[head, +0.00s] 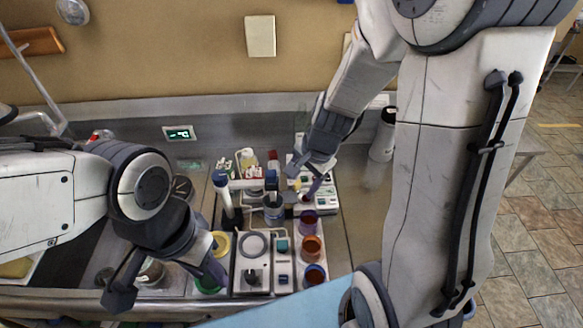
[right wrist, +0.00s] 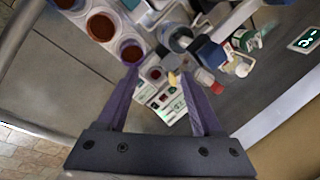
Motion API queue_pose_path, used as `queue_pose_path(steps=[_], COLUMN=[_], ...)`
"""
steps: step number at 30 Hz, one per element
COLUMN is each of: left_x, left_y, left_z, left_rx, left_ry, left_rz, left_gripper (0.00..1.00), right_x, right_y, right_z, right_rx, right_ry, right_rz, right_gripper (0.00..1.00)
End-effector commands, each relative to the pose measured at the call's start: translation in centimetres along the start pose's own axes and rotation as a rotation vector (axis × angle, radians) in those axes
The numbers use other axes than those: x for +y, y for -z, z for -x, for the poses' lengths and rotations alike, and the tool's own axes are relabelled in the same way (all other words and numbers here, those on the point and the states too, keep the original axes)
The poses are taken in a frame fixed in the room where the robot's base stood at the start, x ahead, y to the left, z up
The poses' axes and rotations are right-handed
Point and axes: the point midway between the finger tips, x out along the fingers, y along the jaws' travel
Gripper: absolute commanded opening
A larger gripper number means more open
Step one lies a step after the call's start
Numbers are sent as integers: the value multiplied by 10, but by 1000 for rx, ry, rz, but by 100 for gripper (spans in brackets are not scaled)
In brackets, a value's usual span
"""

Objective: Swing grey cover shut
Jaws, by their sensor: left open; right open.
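A small grey round piece (head: 290,197), perhaps the grey cover, shows beside a white device (head: 325,203) in the head view. Whether it stands tilted or lies flat, I cannot tell. The device shows between my right fingers in the right wrist view (right wrist: 165,104), with a dark red round opening (right wrist: 155,73) and a small yellow part (right wrist: 173,79). My right gripper (head: 308,187) is open and empty, above the device; its purple fingers (right wrist: 157,100) are spread in the right wrist view. My left gripper (head: 207,266) is open at the left, near a green-rimmed cup (head: 207,288).
Reddish-brown cups (head: 311,248) stand in a column on the right of the white station. A grey disc (head: 253,245) and a yellow-rimmed cup (head: 220,243) are left of them. A blue-and-white frame (head: 245,184) rises behind. Bottles (head: 247,160) stand at the back. Bare counter (head: 358,215) lies right.

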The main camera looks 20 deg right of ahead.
Motion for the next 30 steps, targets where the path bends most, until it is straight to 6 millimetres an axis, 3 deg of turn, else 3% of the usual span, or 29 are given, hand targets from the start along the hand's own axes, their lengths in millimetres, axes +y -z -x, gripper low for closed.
queue_pose_path(steps=[1, 6, 9, 12, 17, 30], left_x=[0, 0, 0, 0, 0, -3], left_y=[0, 0, 0, 0, 0, -2], left_z=[-1, 0, 1, 1, -4, -38], left_rx=[-1, -1, -1, -1, -1, -1], left_ry=[0, 0, 0, 0, 0, 0], left_rz=[0, 0, 0, 0, 1, 3], left_gripper=[43, 43, 43, 43, 43, 43], right_x=[-5, -22, -28, -30, -32, -41], right_y=[10, 42, 59, 72, 77, 77], right_z=[-9, -30, -41, -48, -61, -137], right_rx=[-11, -49, -68, -82, -92, -92], right_ry=[12, 60, 82, 96, 103, 103], right_rz=[-203, -879, -1205, -1414, -1524, -1518], right_gripper=[68, 68, 68, 68, 68, 68])
